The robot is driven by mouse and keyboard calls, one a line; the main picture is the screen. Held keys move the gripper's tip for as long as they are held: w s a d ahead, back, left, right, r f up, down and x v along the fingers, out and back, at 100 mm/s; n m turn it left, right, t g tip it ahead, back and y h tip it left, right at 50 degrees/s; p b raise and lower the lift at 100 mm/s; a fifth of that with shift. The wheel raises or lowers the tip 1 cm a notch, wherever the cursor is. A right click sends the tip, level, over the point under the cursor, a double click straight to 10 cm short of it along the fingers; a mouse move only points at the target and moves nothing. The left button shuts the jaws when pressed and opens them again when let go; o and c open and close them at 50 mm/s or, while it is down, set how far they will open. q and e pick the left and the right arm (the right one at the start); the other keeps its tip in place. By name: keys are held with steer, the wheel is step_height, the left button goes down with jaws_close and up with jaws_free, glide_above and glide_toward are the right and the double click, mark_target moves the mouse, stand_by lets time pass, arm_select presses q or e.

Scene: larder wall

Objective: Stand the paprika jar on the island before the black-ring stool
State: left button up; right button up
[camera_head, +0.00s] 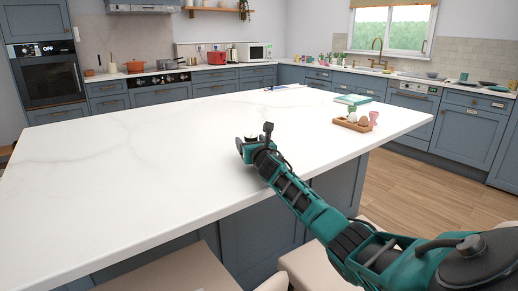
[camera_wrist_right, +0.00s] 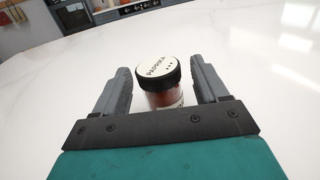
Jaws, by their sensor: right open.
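The paprika jar (camera_wrist_right: 159,84) stands upright on the white island top (camera_head: 120,150). It has a black-edged lid with a pale "PAPRIKA" label and reddish contents. My right gripper (camera_head: 246,147) is low over the island near its front edge. In the right wrist view its two fingers (camera_wrist_right: 160,76) are open, one on each side of the jar, with a gap visible beside it. In the head view the gripper largely hides the jar. Cream stool seats (camera_head: 178,272) show along the near side, but no black ring is visible. My left gripper is out of view.
A wooden egg tray (camera_head: 342,125) with eggs, a pink cup (camera_head: 374,117) and a green book (camera_head: 352,99) lie toward the island's right end. The island top left of my right gripper is clear. Counters line the back wall.

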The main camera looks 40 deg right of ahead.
steer(key=p+v, duration=0.4)
steer(key=v, duration=0.4)
steer(key=shift+s+r, duration=0.1)
steer(key=shift+s, duration=0.15)
steer(key=shift+p+v, duration=0.45)
steer(key=shift+v, duration=0.45)
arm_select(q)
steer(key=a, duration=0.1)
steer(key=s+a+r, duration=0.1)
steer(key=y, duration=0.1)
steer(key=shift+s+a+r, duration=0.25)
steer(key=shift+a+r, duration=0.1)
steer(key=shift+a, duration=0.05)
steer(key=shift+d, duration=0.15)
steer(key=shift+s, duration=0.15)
